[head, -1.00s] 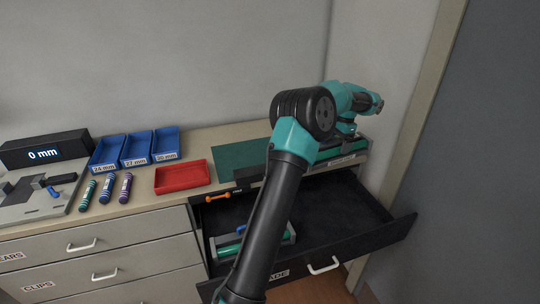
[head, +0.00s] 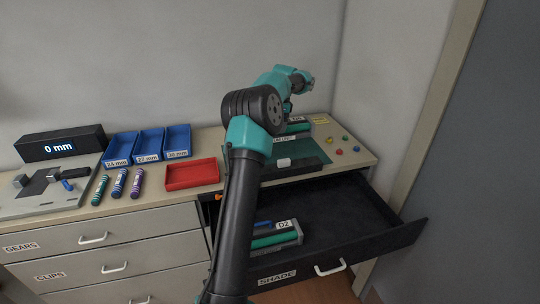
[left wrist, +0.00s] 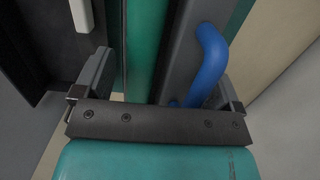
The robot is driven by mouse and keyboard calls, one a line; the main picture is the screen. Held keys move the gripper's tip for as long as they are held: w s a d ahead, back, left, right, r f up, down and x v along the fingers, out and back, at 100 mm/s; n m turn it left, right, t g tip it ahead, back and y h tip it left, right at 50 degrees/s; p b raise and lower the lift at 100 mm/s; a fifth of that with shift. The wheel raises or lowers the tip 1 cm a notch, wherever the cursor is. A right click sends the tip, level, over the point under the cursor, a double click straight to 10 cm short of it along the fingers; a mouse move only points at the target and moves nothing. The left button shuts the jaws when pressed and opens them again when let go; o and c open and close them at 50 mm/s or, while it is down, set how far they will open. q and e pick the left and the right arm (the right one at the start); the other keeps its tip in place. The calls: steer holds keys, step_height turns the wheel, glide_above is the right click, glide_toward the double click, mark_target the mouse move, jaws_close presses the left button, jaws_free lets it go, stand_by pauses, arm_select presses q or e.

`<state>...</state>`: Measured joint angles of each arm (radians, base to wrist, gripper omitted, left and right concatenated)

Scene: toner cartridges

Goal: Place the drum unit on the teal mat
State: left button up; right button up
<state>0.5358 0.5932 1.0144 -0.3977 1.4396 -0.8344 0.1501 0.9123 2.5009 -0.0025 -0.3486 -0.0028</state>
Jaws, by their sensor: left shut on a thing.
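My left gripper (head: 289,107) is over the back of the worktop, past the teal mat (head: 318,157). It is shut on a drum unit (head: 300,127) with a green cylinder and grey frame, mostly hidden by the arm. In the left wrist view, the fingers (left wrist: 165,90) stand either side of the drum unit's green cylinder (left wrist: 146,45) and blue handle (left wrist: 212,60). I cannot tell whether this unit touches the surface. Another drum unit (head: 272,241), labelled D2, lies in the open drawer (head: 345,215). My right gripper is not in view.
A small white block (head: 284,162) sits at the mat's front. Several small coloured pieces (head: 340,150) lie right of the mat. A red tray (head: 192,174), blue bins (head: 148,143) and striped cylinders (head: 119,183) are to the left. The open drawer juts out in front.

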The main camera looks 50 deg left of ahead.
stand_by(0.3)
arm_select(q)
steer(key=shift+f, duration=3.1)
steer(key=shift+f, duration=1.85)
steer(key=shift+f, duration=0.1)
steer(key=o, duration=1)
steer(key=shift+f, duration=0.1)
steer(key=shift+o, duration=0.2)
steer(key=r, duration=0.4)
steer(key=w+r, duration=0.1)
steer(key=r, duration=0.7)
steer(key=shift+w+d+r, duration=0.1)
steer(key=shift+w+d, duration=0.1)
steer(key=shift+d, duration=0.1)
